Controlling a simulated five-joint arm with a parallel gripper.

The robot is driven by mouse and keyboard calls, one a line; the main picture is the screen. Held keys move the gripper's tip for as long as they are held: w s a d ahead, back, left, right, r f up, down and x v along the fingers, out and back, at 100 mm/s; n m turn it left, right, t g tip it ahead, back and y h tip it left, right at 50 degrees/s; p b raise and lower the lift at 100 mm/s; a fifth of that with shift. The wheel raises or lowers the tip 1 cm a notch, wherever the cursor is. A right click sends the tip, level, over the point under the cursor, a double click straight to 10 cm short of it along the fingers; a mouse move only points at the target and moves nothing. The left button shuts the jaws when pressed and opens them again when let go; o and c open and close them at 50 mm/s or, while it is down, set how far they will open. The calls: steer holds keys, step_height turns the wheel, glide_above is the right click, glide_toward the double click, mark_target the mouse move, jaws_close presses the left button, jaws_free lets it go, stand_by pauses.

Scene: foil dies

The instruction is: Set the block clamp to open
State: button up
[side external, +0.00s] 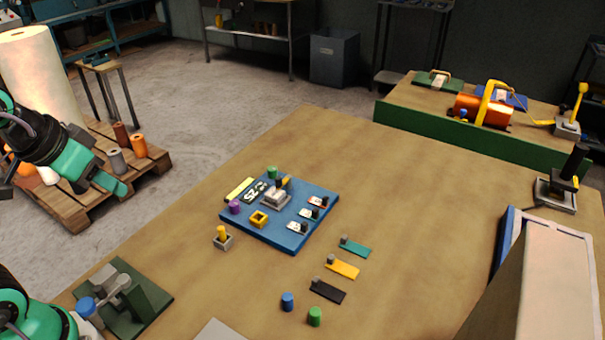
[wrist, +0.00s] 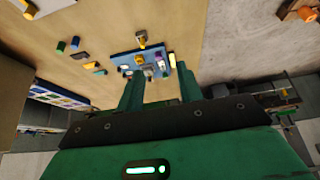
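A blue board (side external: 255,228) lies on the table with a small grey block-like fixture (side external: 275,198) near its back, topped by a dark and yellow part. A green-based device (side external: 150,292) with a grey lever and blue knob (side external: 86,305) stands at the front left. I cannot tell for certain which of these is the block clamp, or its setting. My gripper (side external: 115,186) is raised at the left, well away from both. In the wrist view my gripper's (wrist: 160,88) two green fingers are apart with nothing between them; the blue board (wrist: 122,61) shows beyond them.
A grey socket with a yellow peg (side external: 223,239) stands left of the board. Teal, yellow and black plates (side external: 328,291) lie to its right. Blue and green cylinders (side external: 315,317) stand in front. A large pale box (side external: 545,275) blocks the right. The table behind the board is clear.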

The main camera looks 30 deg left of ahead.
steer(key=m+g, duration=0.6)
steer(key=m, duration=1.2)
glide_above(278, 178)
step_height(278, 178, down, 10)
steer(key=shift+s+a+r, duration=0.1)
steer(key=shift+a, duration=0.05)
steer(key=shift+f, duration=0.25)
steer(key=shift+f, duration=0.15)
steer(key=shift+f, duration=3.75)
